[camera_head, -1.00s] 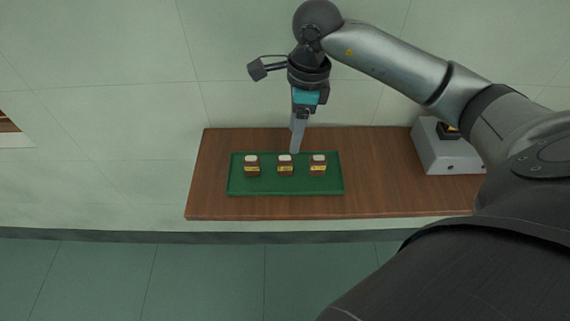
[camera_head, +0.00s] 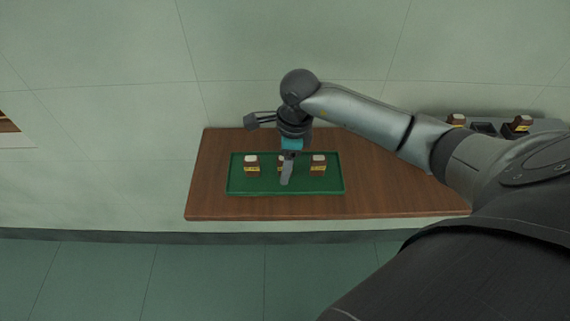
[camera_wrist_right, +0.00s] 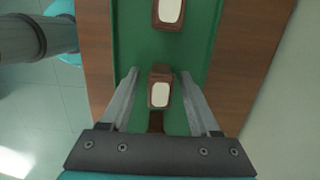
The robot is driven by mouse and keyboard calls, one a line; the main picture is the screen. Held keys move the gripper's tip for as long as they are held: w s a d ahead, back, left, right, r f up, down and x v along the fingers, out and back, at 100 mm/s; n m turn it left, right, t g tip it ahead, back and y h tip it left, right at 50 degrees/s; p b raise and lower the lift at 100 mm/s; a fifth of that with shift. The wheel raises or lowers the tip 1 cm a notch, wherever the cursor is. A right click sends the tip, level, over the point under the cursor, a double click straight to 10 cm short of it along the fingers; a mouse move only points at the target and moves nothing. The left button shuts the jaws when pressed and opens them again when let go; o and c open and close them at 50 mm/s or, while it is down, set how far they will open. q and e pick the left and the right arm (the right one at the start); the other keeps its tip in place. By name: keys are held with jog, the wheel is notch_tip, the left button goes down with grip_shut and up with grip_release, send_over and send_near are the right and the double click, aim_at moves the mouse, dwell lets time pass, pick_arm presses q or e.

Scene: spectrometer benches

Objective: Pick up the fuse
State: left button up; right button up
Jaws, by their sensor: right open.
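Three brown fuses with white tops and yellow labels stand on a green tray (camera_head: 236,187). In the head view the left fuse (camera_head: 251,165) and right fuse (camera_head: 318,166) show clearly. The middle fuse (camera_head: 281,160) is mostly hidden behind my right gripper (camera_head: 287,183). In the right wrist view the open gripper (camera_wrist_right: 160,78) has one finger on each side of a fuse (camera_wrist_right: 160,94), with gaps to both. Another fuse (camera_wrist_right: 169,12) shows at the top edge there. My left gripper is not in view.
The tray lies on a brown wooden bench (camera_head: 210,200) against a pale wall. At the back right a grey block (camera_head: 484,126) holds two more brown pieces, partly hidden by my right arm. The bench left of the tray is clear.

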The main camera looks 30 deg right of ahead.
grip_shut()
dwell(0.4)
